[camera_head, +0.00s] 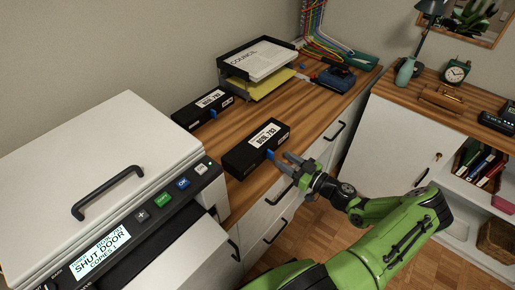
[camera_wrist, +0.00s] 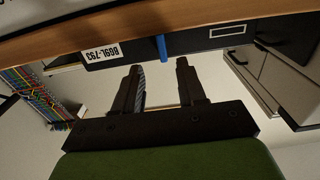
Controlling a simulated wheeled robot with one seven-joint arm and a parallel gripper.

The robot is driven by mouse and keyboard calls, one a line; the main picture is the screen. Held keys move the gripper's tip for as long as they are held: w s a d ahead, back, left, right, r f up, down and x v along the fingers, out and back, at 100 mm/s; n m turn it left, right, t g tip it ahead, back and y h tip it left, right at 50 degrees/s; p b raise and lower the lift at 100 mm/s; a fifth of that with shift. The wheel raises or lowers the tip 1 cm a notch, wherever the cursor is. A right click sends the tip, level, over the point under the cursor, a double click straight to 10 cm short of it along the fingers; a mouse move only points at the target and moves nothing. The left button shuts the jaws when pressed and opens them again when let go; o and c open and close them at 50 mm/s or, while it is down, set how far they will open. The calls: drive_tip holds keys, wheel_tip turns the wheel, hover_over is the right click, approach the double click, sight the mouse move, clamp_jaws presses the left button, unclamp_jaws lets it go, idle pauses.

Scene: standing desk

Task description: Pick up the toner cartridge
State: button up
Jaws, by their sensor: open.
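A black toner cartridge (camera_head: 255,150) with a white label that seems to read 8O9L-793 lies on the wooden desktop near its front edge. A blue tab (camera_head: 270,153) sticks out from its front side. A second, similar black cartridge (camera_head: 202,107) with a white label lies farther back to the left. My gripper (camera_head: 283,161) is open and empty, just in front of the near cartridge by its blue tab. In the wrist view, which is upside down, the near cartridge (camera_wrist: 205,40) spans the space beyond my open fingers (camera_wrist: 158,68), its blue tab between them. Contact cannot be told.
A white copier (camera_head: 100,160) reading SHUT DOOR stands left of the cartridges. A paper tray (camera_head: 255,75) and a blue device (camera_head: 336,78) are farther back. Drawers with handles (camera_head: 276,198) lie under the desk edge. A side cabinet (camera_head: 390,140) stands at the right.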

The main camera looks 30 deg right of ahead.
sight(260, 149)
drive_tip(key=x, duration=0.4)
drive_tip(key=shift+w+a+b, duration=0.25)
drive_tip(key=shift+a+b, duration=0.05)
drive_tip(key=shift+s, duration=0.1)
drive_tip(key=shift+c, duration=0.4)
clamp_jaws()
idle(0.4)
